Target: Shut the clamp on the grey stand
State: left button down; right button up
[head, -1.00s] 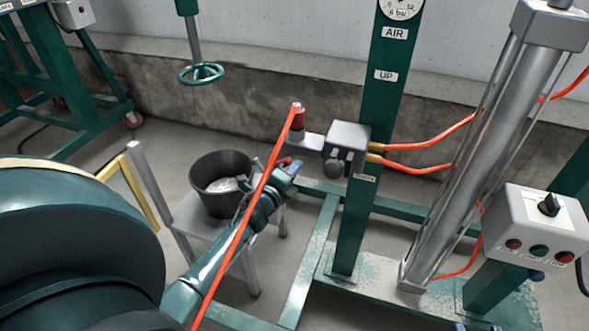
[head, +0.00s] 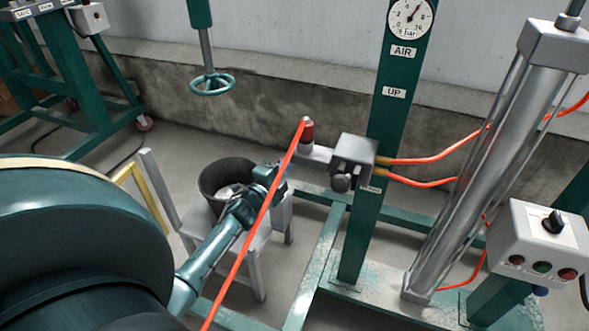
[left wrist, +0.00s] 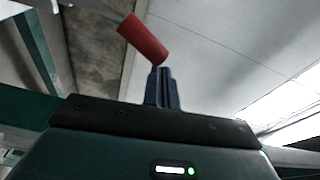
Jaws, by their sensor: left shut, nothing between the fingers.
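My left gripper (head: 279,172) is at the stand's right upper side, right of the bucket. I cannot make out the clamp behind the gripper. In the left wrist view, my left gripper's blue fingers (left wrist: 162,88) are shut and empty. A tilted red handle (left wrist: 143,40) shows just beyond their tips; contact cannot be judged, nor can I tell whether it belongs to the clamp. My right gripper is not in view.
The dark bucket (head: 225,174) stands beside my gripper. A grey box (head: 354,158) with a red-topped arm is on the green post (head: 372,205) to the right. An orange line (head: 254,232) crosses in front of my arm. A green handwheel (head: 212,84) hangs behind.

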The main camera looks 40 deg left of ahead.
pick_arm(q)
jog(key=s+a+n+t, duration=0.1)
jog(key=a+n, duration=0.6)
jog(key=shift+s+r+n+y, duration=0.3)
jog(key=shift+s+y, duration=0.05)
jog(key=shift+y, duration=0.05)
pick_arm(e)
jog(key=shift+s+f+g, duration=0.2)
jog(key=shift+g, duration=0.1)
pick_arm(q)
jog(key=shift+r, duration=0.1)
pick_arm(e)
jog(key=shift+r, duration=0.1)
